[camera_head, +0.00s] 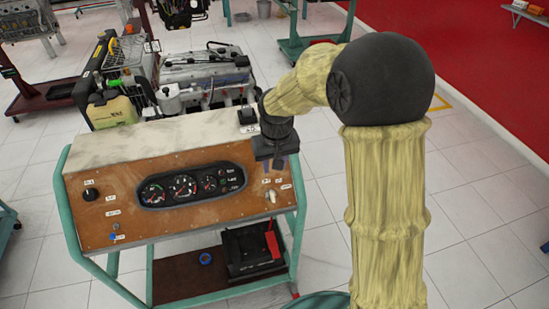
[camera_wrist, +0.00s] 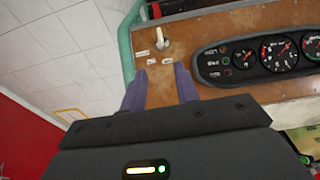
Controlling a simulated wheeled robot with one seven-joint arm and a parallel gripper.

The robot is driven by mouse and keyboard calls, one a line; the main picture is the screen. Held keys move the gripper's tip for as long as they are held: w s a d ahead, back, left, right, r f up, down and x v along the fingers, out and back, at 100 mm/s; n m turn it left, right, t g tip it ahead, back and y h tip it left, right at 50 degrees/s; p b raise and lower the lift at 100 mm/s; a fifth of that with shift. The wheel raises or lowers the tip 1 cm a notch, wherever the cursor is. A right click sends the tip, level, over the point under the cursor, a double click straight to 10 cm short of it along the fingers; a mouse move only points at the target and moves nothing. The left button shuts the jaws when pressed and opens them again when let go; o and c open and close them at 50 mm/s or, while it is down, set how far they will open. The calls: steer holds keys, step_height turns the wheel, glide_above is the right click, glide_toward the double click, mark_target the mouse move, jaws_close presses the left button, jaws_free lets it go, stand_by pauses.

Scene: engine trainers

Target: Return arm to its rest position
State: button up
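My arm, in a beige sleeve with a black elbow, reaches from the lower right over to the right end of the engine trainer's brown control panel (camera_head: 130,219). My gripper (camera_head: 279,167) points down just in front of the panel's upper right part. In the wrist view, its two purple-grey fingers (camera_wrist: 159,82) stand apart with only bare panel visible between them, so it is open and empty. A pale toggle switch (camera_wrist: 163,40) is on the panel beyond the fingertips, apart from them; it also shows in the head view (camera_head: 271,195).
A gauge cluster (camera_head: 192,186) is left of the gripper. The engine (camera_head: 205,75) stands behind the pale panel top (camera_head: 150,138). A green tube frame (camera_head: 72,215) carries the panel, with a black battery (camera_head: 250,252) on the lower shelf. Tiled floor (camera_head: 480,220) is clear at right, before a red wall (camera_head: 455,60).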

steer(key=s+d+m+t, duration=0.1)
steer(key=s+d+m, duration=0.2)
steer(key=s+d, duration=1.2)
steer(key=shift+s+d, duration=0.35)
steer(key=shift+s, duration=0.15)
steer(key=shift+r, duration=0.1)
